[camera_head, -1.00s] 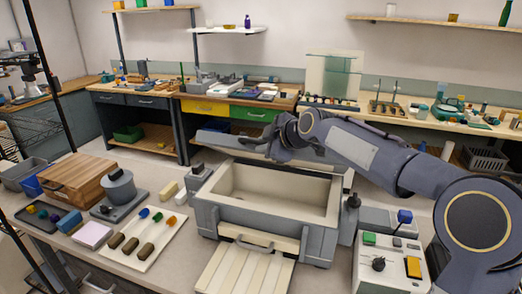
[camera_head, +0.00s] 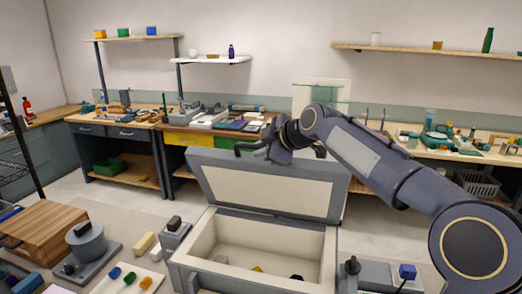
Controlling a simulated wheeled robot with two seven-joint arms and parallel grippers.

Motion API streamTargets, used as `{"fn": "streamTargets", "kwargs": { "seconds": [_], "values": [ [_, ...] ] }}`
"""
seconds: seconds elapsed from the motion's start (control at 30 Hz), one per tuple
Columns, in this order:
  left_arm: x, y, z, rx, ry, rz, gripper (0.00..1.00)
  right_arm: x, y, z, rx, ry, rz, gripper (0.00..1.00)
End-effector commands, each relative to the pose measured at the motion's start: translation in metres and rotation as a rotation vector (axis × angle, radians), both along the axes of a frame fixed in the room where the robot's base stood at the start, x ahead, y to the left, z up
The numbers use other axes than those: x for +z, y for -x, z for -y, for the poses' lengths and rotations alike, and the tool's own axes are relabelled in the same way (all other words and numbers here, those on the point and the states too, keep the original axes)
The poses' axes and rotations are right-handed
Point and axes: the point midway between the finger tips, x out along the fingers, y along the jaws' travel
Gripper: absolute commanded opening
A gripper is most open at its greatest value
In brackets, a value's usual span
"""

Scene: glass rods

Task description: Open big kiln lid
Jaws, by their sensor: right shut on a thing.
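The big kiln (camera_head: 188,273) is a grey box with a cream lining, and its front is cut off by the lower edge. Its lid (camera_head: 268,186) stands raised and tilted back behind the opening, its cream inner face toward me. My right gripper (camera_head: 262,150) is shut on the lid at its upper edge; the lid and dark fingers hide the exact grip. A yellow piece (camera_head: 257,269) and a dark piece (camera_head: 297,278) show inside the kiln. My left gripper is out of view.
A small grey pot (camera_head: 87,243) and a wooden box (camera_head: 43,232) stand left of the kiln. A grey unit with a blue block (camera_head: 407,271) is at right. Benches stand behind, with floor between them and the kiln.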

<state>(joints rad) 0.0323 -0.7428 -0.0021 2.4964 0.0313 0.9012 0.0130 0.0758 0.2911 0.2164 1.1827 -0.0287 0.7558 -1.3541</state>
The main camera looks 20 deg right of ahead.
Motion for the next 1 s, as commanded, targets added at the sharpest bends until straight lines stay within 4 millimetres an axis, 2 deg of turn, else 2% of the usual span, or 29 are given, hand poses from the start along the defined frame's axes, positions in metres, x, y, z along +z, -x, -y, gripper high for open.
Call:
{"fn": "streamTargets", "kwargs": {
  "seconds": [0.37, 0.4, 0.53, 0.83, 1.0],
  "values": [
    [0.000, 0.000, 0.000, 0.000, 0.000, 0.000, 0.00, -0.001, 0.000, 0.000, 0.002, 0.003, -0.001, 0.00],
    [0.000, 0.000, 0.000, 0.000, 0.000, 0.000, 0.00, -0.001, 0.000, 0.000, 0.002, 0.003, -0.001, 0.20],
    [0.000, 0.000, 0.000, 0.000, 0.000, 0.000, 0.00, -0.001, 0.000, 0.000, 0.001, 0.002, -0.001, 0.36],
    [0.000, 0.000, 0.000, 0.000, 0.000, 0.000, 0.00, 0.001, 0.001, 0.001, 0.000, 0.000, 0.000, 0.36],
    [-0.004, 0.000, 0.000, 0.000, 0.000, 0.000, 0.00, 0.011, 0.017, 0.008, -0.002, 0.000, 0.003, 0.36]
  ]
}}
